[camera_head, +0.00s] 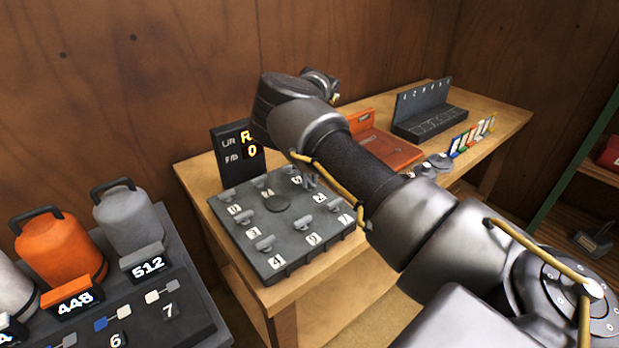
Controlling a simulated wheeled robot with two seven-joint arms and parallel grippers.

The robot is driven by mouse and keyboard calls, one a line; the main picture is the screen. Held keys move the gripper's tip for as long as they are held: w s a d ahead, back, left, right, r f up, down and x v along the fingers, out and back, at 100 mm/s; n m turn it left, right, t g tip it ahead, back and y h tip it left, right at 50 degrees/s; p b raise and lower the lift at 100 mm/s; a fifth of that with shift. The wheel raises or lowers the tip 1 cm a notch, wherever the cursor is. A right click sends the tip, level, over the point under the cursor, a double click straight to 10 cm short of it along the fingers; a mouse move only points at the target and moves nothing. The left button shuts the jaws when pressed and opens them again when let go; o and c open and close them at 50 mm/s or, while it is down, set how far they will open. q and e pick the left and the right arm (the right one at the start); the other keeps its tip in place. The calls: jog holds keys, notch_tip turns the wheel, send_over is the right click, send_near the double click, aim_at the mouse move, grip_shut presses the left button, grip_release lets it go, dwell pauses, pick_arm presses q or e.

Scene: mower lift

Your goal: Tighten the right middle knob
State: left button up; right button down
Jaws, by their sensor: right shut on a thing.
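A grey knob (303,222) stands near label 9, and another knob (333,207) near label 1 is close to my arm. My right arm reaches in from the lower right and over the panel's right edge. Its far end (321,82) is above and behind the panel. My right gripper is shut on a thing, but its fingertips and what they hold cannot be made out. My left gripper is not in view.
A small display (237,148) with yellow characters stands behind the panel. An orange tray (385,148) and a dark slotted rack (430,108) are farther along the bench (511,107). An orange canister (60,250) and a grey one (128,222) stand at left. Shelves are at far right.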

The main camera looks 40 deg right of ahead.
jog(key=shift+m, duration=0.5)
jog(key=c, duration=1.3)
grip_release()
jog(key=shift+r, duration=0.55)
notch_tip(320, 180, up, 10)
jog(key=b, duration=0.1)
jog(key=shift+f, duration=0.1)
